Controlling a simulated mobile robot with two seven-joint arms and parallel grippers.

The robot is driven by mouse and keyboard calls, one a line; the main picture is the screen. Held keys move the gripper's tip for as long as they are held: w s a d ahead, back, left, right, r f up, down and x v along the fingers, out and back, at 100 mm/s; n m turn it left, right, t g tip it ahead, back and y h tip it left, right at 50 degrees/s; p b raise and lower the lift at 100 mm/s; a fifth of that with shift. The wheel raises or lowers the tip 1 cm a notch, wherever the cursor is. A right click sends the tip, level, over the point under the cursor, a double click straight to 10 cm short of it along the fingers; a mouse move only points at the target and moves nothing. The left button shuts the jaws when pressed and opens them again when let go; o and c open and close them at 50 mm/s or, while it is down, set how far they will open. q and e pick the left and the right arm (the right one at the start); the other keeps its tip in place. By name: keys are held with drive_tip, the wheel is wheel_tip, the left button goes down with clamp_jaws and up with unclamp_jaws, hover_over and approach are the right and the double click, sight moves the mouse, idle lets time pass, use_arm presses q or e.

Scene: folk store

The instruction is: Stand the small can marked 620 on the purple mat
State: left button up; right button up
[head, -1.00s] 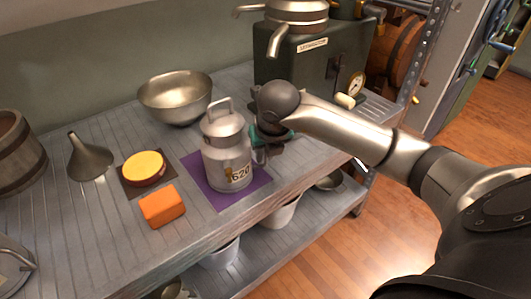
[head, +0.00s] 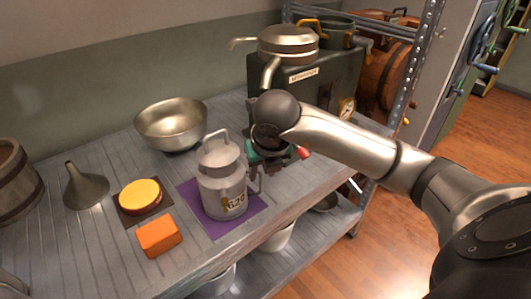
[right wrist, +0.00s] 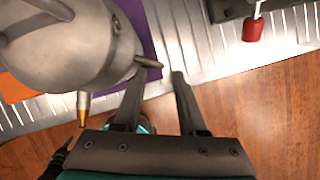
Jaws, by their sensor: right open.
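The small grey metal can marked 620 (head: 222,182) stands upright on the purple mat (head: 238,227), with a loop handle on top and a spout low on its side. My right gripper (head: 272,160) is just right of the can, partly hidden by its own wrist in the head view. In the right wrist view its two fingers (right wrist: 160,78) are apart with nothing between them. The can (right wrist: 75,45) fills the upper left there, and its side handle lies close to the left fingertip; whether they touch is unclear. The purple mat (right wrist: 140,30) shows behind. My left gripper is not in view.
An orange block (head: 158,238) and a yellow-topped round item on a dark mat (head: 128,212) lie left of the can. A metal bowl (head: 171,125) and funnel (head: 84,187) stand behind. A green machine (head: 300,82) with a red-tipped lever is at the back right.

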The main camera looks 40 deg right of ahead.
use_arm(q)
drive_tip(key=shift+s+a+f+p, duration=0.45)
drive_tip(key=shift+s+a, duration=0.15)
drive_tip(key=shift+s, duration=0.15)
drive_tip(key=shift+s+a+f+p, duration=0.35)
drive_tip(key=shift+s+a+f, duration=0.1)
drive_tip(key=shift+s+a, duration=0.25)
use_arm(e)
drive_tip(key=v, duration=0.6)
drive_tip(key=shift+r, duration=0.15)
